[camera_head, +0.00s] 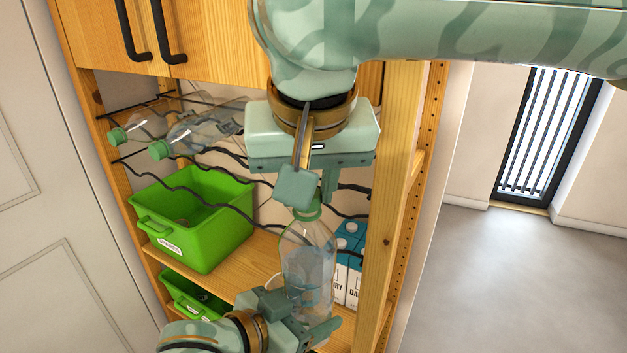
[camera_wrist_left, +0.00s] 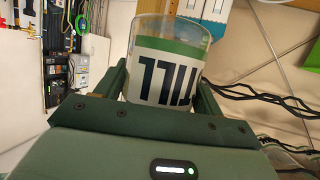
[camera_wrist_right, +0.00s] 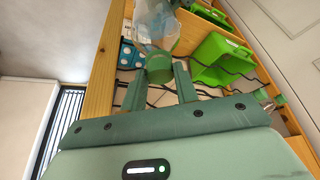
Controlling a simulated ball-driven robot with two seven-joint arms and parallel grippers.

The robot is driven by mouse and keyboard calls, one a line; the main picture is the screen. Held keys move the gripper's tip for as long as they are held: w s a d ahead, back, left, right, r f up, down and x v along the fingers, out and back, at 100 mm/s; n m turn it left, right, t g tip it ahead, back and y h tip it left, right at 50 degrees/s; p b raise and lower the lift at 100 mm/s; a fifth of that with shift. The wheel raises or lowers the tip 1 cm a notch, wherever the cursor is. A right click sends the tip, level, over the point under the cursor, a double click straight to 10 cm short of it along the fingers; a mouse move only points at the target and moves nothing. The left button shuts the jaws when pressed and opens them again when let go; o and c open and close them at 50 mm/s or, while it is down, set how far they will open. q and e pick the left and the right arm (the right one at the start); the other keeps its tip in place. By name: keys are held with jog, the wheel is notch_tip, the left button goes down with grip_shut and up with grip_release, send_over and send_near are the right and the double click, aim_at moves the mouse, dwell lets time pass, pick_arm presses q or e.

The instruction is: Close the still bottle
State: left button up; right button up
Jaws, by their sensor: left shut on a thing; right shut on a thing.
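The clear still bottle (camera_head: 308,257) stands upright with water in it, in front of the shelf. My left gripper (camera_head: 300,318) is shut around its lower body. In the left wrist view, the bottle (camera_wrist_left: 168,65) shows a white label with dark letters and a green band between the fingers. My right gripper (camera_head: 312,197) comes down from above and is shut on the green cap (camera_wrist_right: 158,67) at the bottle's neck. The cap lines up with the bottle in the right wrist view. I cannot tell whether it is seated on the thread.
Two clear bottles with green caps (camera_head: 160,149) lie on the wire rack at the left. A green bin (camera_head: 200,230) stands on the wooden shelf below, another (camera_head: 185,292) lower. Blue and white cartons (camera_head: 349,265) stand right behind the bottle. A wooden post (camera_head: 392,200) is close at the right.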

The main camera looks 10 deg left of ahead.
jog(key=m+h, duration=0.1)
jog(key=m, duration=0.2)
jog(key=a+m+h, duration=0.1)
jog(key=m+h, duration=0.1)
jog(key=m, duration=0.1)
jog(key=shift+r+m, duration=0.1)
jog(key=shift+m, duration=0.3)
jog(key=m, duration=0.1)
jog(key=m+h, duration=0.1)
jog(key=m, duration=0.1)
jog(key=m+g, duration=0.1)
jog(key=m, duration=0.1)
jog(key=shift+w+a+h, duration=0.1)
jog(key=shift+a+h, duration=0.2)
jog(key=shift+a, duration=0.05)
jog(key=shift+w+d+m+g, duration=0.1)
jog(key=shift+w+m+g, duration=0.1)
jog(key=shift+m, duration=0.35)
jog(key=shift+w+d+m+g, duration=0.1)
jog(key=shift+m+g, duration=0.1)
jog(key=shift+m, duration=0.35)
jog(key=shift+s, duration=0.1)
jog(key=o, duration=0.9)
jog(key=shift+a, duration=0.1)
jog(key=shift+o, duration=0.2)
jog(key=shift+c, duration=0.2)
